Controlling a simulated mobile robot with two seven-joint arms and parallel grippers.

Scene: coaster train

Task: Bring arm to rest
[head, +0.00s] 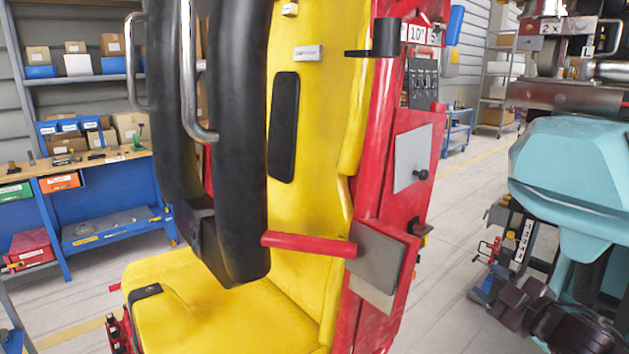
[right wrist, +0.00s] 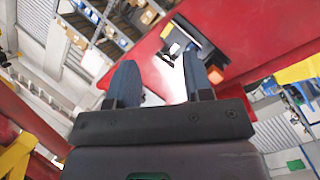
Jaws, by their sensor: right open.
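My right gripper (head: 486,286) is at the lower right, apart from the seat. In the right wrist view its two dark fingers (right wrist: 158,68) stand apart with nothing held between them. A red panel (right wrist: 260,40) shows beyond them. My left gripper is not in view.
A blue workbench (head: 115,215) with bins and boxes stands at the left, below grey shelving (head: 85,78). A blue cart (head: 457,128) stands at the back right. Pale floor (head: 455,200) lies open between the seat and my right arm.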

